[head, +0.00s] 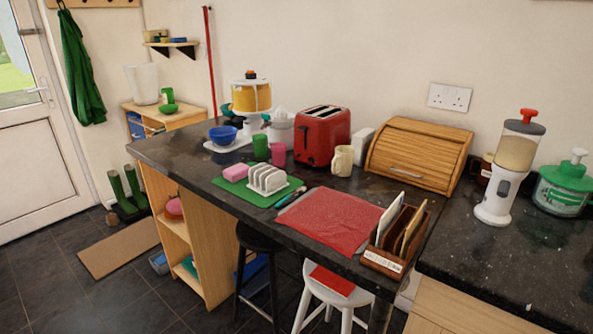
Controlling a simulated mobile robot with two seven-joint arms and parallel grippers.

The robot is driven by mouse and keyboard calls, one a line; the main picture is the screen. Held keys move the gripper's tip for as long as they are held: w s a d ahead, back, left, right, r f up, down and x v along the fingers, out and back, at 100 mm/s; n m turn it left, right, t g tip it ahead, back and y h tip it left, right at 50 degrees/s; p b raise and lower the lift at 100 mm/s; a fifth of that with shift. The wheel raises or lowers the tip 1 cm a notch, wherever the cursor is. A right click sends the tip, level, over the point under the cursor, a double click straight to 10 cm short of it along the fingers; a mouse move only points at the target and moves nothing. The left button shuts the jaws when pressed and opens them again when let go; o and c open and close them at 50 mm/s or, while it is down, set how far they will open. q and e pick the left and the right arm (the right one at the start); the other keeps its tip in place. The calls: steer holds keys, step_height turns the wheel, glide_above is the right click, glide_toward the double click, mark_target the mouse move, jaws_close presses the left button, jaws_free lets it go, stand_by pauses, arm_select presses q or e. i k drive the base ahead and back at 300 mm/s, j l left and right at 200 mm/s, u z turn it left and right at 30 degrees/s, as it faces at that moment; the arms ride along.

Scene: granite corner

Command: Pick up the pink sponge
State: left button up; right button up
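The pink sponge (236,172) lies on the left part of a green mat (248,193) on the dark granite counter. It is just left of a white toast rack (267,179) and looks close to it; I cannot tell whether they touch. The sponge is unobstructed from this view. Neither of my grippers shows in the head view.
Behind the mat stand a green cup (261,147), a pink cup (278,154), a blue bowl (223,134) and a red toaster (322,136). A red cloth (331,220) lies to the right. Two stools (328,292) stand below the counter's front edge. Bare counter (180,160) lies left of the mat.

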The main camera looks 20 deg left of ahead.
mark_target(238, 172)
steer(key=j+z, duration=0.3)
steer(key=z, duration=0.15)
steer(key=i+j+z, duration=0.1)
steer(key=j+z, duration=0.6)
steer(key=k+j+z, duration=0.25)
steer(key=j, duration=0.2)
steer(key=j+z, duration=0.15)
steer(key=j, duration=0.25)
steer(key=k+j+z, duration=0.15)
steer(key=j, duration=0.25)
steer(key=k+j, duration=0.15)
steer(key=j, duration=0.25)
steer(key=k+j+z, duration=0.1)
steer(key=j, duration=0.3)
